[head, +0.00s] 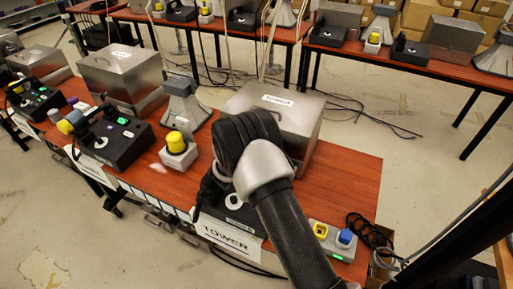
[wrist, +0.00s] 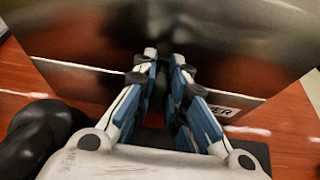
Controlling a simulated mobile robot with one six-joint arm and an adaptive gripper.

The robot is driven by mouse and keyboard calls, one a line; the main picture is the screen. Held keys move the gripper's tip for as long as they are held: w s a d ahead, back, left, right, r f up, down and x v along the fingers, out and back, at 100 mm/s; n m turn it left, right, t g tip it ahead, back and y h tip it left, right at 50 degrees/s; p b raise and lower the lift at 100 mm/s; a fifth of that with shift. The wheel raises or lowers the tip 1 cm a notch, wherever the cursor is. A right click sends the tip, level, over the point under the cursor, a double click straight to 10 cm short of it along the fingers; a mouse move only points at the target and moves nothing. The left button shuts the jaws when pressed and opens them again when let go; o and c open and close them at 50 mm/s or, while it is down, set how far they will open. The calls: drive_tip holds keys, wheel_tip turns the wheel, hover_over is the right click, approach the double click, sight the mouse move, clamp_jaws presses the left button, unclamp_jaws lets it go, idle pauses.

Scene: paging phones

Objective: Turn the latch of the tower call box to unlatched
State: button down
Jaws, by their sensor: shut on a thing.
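The tower call box is a steel box (head: 300,112) with a small label on its lid, standing on the red-brown table behind my arm. Its shiny metal face (wrist: 90,35) fills the upper part of the wrist view. My gripper (wrist: 163,62) has its two fingers close together against that face. The fingers are shut on the latch, which they almost wholly hide, so its angle cannot be told. In the head view my wrist covers the fingers and the front of the box.
A yellow-topped button (head: 177,148) and a grey horn (head: 184,105) stand left. A switch box with yellow and blue buttons (head: 335,240) lies right. The table's right end is mostly clear.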

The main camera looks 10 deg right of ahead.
drive_tip(key=m+b, duration=0.1)
drive_tip(key=b, duration=0.3)
drive_tip(key=shift+s+d+f+m+t+y, duration=0.1)
drive_tip(key=shift+d+f+m+t+y, duration=0.1)
drive_tip(key=shift+f+m+t+y, duration=0.15)
drive_tip(key=m+t+y+b, duration=0.1)
drive_tip(key=m, duration=0.1)
drive_tip(key=m+t+b, duration=0.1)
drive_tip(key=m, duration=0.2)
drive_tip(key=d+m+t+y+b, duration=0.1)
drive_tip(key=m+t, duration=0.1)
drive_tip(key=shift+s+f+m+y+b, duration=0.15)
drive_tip(key=shift+s+m+y+b, duration=0.15)
drive_tip(key=shift+s+y, duration=0.1)
drive_tip(key=c, duration=1.6)
unclamp_jaws()
drive_tip(key=shift+f, duration=0.1)
drive_tip(key=shift+a, duration=0.1)
